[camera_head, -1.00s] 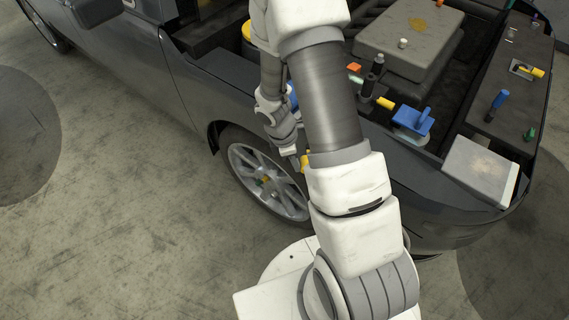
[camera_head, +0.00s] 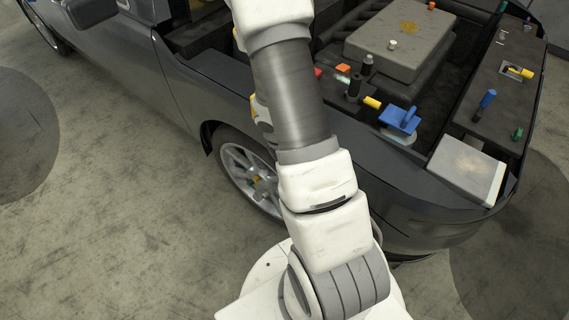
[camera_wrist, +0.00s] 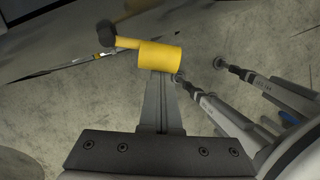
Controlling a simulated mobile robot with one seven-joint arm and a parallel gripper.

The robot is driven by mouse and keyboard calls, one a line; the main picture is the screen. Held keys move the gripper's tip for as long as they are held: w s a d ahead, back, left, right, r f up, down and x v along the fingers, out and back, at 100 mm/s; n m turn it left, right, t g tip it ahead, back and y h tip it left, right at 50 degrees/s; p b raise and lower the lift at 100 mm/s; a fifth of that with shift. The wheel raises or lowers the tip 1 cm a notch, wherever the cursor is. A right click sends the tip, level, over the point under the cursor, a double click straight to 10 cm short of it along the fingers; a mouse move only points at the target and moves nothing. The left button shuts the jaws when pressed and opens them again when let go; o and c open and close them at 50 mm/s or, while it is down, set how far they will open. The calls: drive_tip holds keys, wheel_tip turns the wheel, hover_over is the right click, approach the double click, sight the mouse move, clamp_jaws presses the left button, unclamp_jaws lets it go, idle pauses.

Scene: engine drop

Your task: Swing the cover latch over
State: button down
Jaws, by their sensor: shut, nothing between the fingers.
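In the wrist view my gripper (camera_wrist: 160,88) is shut and empty. Its fingertips are at the lower edge of a yellow cylinder (camera_wrist: 160,57) with a side arm ending in a dark knob (camera_wrist: 107,33). I cannot tell whether they touch, or whether this is the cover latch. In the head view my arm hides my gripper, and a bit of yellow (camera_head: 253,108) shows at the arm's left edge.
The grey car body (camera_head: 190,90) lies close around my arm. A grey block (camera_head: 410,45) fills the bay's middle. A pale box (camera_head: 466,168) sits at the front corner. Two grey rods (camera_wrist: 225,112) stand right of my gripper in the wrist view. Concrete floor (camera_head: 110,200) is open at left.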

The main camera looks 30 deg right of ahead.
drive_tip(key=shift+s+d, duration=0.3)
drive_tip(key=shift+d, duration=0.3)
drive_tip(key=shift+s+d, duration=0.25)
drive_tip(key=shift+d, duration=0.4)
